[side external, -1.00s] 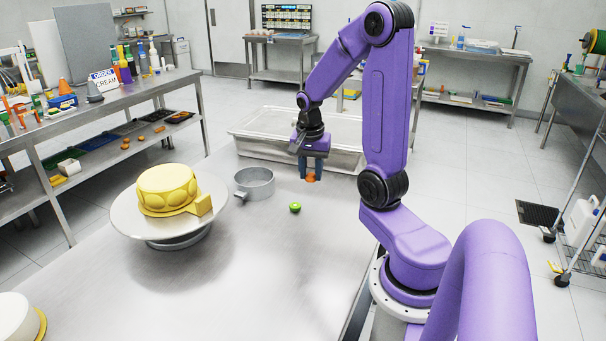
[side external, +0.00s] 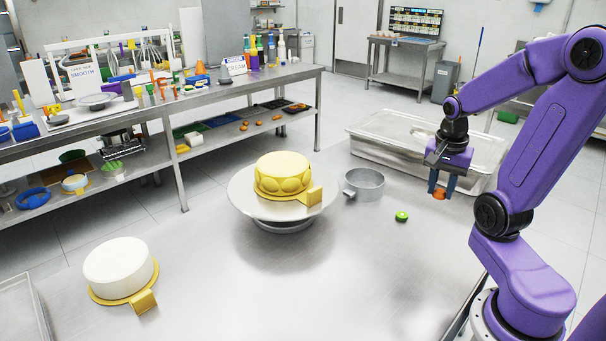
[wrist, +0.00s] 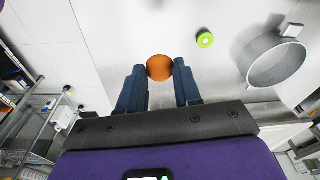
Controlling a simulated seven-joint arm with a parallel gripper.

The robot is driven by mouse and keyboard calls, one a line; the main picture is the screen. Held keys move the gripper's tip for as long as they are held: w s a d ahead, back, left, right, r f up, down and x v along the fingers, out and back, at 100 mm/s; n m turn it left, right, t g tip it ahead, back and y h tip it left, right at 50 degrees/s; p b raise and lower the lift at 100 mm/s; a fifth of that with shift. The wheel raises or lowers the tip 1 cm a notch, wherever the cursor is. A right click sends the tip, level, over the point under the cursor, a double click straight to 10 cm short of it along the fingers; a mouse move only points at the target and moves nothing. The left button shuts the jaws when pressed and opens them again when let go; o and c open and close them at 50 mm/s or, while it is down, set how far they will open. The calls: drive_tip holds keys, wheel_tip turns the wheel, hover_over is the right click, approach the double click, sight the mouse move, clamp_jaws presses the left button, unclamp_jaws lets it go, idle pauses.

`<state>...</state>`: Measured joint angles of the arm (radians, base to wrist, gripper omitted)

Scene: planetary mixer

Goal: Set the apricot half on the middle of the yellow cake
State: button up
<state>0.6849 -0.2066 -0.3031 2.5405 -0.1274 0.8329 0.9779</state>
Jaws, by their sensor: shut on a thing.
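The apricot half (side external: 439,194) is a small orange piece held between the blue fingertips of my gripper (side external: 440,186). In the wrist view the apricot half (wrist: 159,67) sits between the two fingertips (wrist: 160,74), which are shut on it. I cannot tell whether it touches the table or hangs just above it. The yellow cake (side external: 283,168) stands on a silver turntable (side external: 245,200), left of my gripper and well apart from it. Its top is smooth and bare, its side has rounded yellow petals, and a gold tab sticks out at the lower right.
A round metal pan (side external: 364,185) stands between the turntable and my gripper. A small green item (side external: 402,216) lies nearby. A large clear-lidded bin (side external: 385,150) is behind my gripper. A white cake on a gold board (side external: 119,268) stands front left. The table's front middle is clear.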

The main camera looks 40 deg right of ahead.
drive_tip(key=shift+w, duration=0.1)
drive_tip(key=w+a+r+n, duration=0.5)
drive_tip(key=w+a+r, duration=1.1)
drive_tip(key=w+a, duration=0.35)
hover_over(282, 162)
drive_tip(key=s, duration=0.2)
drive_tip(key=shift+t, duration=0.3)
drive_tip(key=f, duration=0.8)
drive_tip(key=shift+w+a, duration=0.1)
drive_tip(key=shift+w, duration=0.15)
drive_tip(key=shift+w+f, duration=0.35)
drive_tip(key=shift+f, duration=0.05)
drive_tip(key=shift+w+f, duration=0.15)
drive_tip(key=shift+f, duration=0.8)
drive_tip(key=shift+w+f, duration=0.1)
drive_tip(key=shift+f, duration=0.8)
drive_tip(key=shift+f, duration=0.15)
